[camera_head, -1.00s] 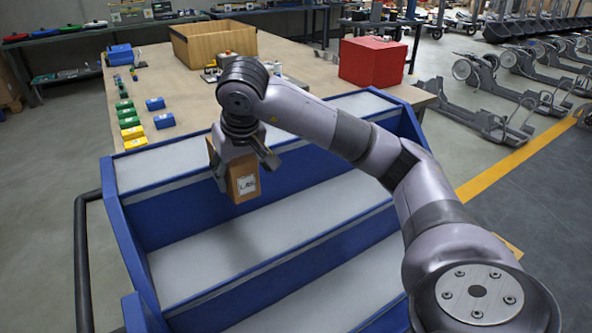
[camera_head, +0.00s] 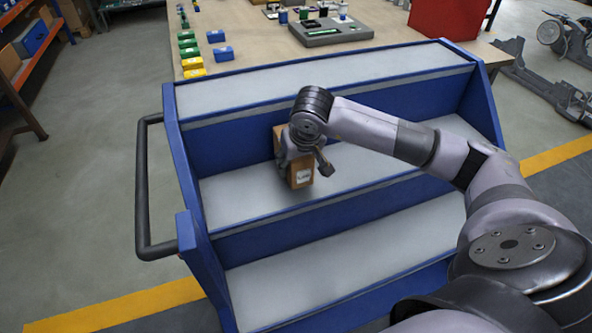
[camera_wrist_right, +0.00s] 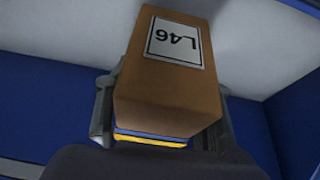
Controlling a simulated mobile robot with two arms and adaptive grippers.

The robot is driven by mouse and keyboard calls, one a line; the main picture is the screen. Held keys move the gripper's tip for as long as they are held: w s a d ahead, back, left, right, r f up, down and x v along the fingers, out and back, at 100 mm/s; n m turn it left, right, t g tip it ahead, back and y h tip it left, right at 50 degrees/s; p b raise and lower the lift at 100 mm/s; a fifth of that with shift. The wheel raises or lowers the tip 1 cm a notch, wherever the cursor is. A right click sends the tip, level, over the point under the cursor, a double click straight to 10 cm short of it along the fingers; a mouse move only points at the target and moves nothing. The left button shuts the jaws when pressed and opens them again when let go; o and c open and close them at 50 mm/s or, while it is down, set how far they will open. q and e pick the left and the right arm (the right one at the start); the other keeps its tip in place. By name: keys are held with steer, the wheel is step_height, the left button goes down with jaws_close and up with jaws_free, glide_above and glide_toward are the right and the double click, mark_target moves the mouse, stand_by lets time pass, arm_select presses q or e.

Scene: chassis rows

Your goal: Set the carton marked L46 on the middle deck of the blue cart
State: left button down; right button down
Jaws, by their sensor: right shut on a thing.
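The brown carton (camera_head: 301,176) has a white label, which reads L46 upside down in the right wrist view, where the carton (camera_wrist_right: 165,95) fills the middle. My right gripper (camera_head: 305,161) is shut on it, with a finger on each side. The carton is upright over the left half of the middle deck (camera_head: 385,183) of the blue cart (camera_head: 183,165). Its bottom is at or very close to the deck; I cannot tell whether it touches. My left gripper is not in view.
The cart's top deck (camera_head: 320,88) and bottom deck (camera_head: 345,250) look empty. A black handle (camera_head: 143,190) sticks out at the cart's left. Behind stands a workbench (camera_head: 255,60) with small blue, green and yellow boxes and a red box (camera_head: 445,18).

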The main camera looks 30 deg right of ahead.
mark_target(303, 160)
step_height(303, 160, down, 3)
steer(key=shift+f, duration=0.2)
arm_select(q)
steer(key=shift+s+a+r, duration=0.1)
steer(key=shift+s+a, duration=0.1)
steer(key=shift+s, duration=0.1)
arm_select(e)
steer(key=shift+f, duration=0.2)
steer(key=c, duration=0.8)
jaws_free()
steer(key=shift+o, duration=0.2)
steer(key=shift+r, duration=0.25)
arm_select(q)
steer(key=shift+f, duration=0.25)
arm_select(e)
steer(key=v, duration=1.2)
